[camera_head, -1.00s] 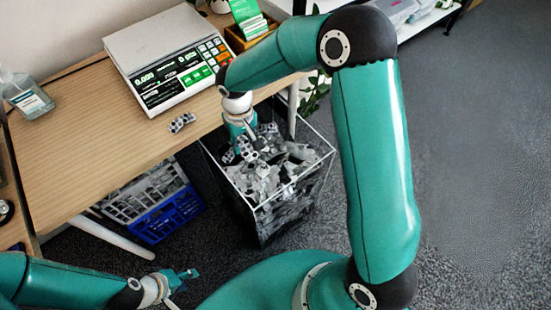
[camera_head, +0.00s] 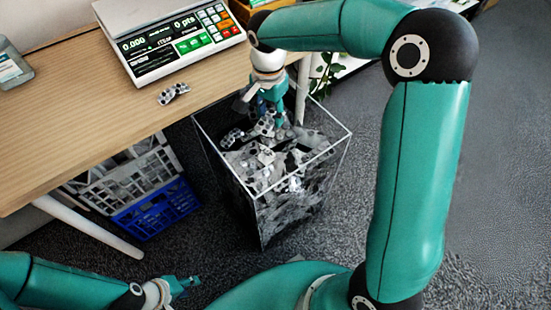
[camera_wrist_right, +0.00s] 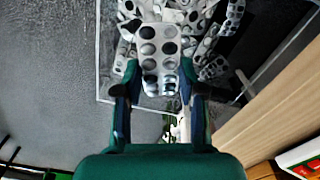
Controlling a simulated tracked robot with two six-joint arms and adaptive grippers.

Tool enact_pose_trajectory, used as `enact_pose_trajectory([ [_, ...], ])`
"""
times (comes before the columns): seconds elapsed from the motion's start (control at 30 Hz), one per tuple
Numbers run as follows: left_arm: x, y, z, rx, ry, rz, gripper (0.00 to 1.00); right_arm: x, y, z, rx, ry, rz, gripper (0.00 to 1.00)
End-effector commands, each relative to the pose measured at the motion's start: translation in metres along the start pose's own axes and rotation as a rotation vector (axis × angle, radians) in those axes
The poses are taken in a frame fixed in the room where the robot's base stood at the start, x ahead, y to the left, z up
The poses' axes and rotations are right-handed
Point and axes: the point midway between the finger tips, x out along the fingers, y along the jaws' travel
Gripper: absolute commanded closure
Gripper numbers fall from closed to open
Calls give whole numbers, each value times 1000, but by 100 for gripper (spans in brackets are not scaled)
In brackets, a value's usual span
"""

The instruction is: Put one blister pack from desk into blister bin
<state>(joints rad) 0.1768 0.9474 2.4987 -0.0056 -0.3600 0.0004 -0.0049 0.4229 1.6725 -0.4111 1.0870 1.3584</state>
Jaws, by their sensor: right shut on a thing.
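The blister bin (camera_head: 285,212) is a clear-walled, open-topped bin heaped with silvery blister packs, standing on the floor beside the desk (camera_head: 70,115). My right gripper (camera_head: 272,112) points down over the far part of the bin's opening. In the right wrist view, the right gripper (camera_wrist_right: 160,98) is shut on a blister pack (camera_wrist_right: 159,48) with dark and light round pockets, and the heap shows beyond it. Another blister pack (camera_head: 173,93) lies on the desk in front of the scale. My left gripper (camera_head: 188,283) is low at the bottom left, away from everything; its opening is unclear.
A counting scale (camera_head: 165,35) with lit displays stands on the desk, with a bottle (camera_head: 12,65) at its left. A blue crate (camera_head: 158,213) and a grey crate (camera_head: 120,178) sit under the desk. A plant (camera_head: 325,75) is behind the bin. The carpet at right is clear.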

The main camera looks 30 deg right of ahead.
Motion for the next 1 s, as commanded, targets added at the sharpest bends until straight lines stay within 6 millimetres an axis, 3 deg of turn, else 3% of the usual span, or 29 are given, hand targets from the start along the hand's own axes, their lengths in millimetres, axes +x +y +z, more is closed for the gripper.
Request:
enact_pose_trajectory([
  [0.03, 23, -8, 0, 0, 0, 0, 60, 14, 4, -4, 86, 0, -5, 69],
  [0.1, 32, -12, 0, 0, 1, 0, 60, 14, 8, -8, 188, -4, -5, 69],
  [0.37, 47, -17, -1, 0, 1, 0, 60, 25, 16, -12, 346, -10, 0, 69],
  [0.8, 75, -27, -1, 0, 1, 0, 60, 135, 16, -10, 343, -11, 2, 69],
  [1.0, 81, -29, -1, 0, 1, 0, 60, 164, 15, -10, 344, -10, 0, 69],
])
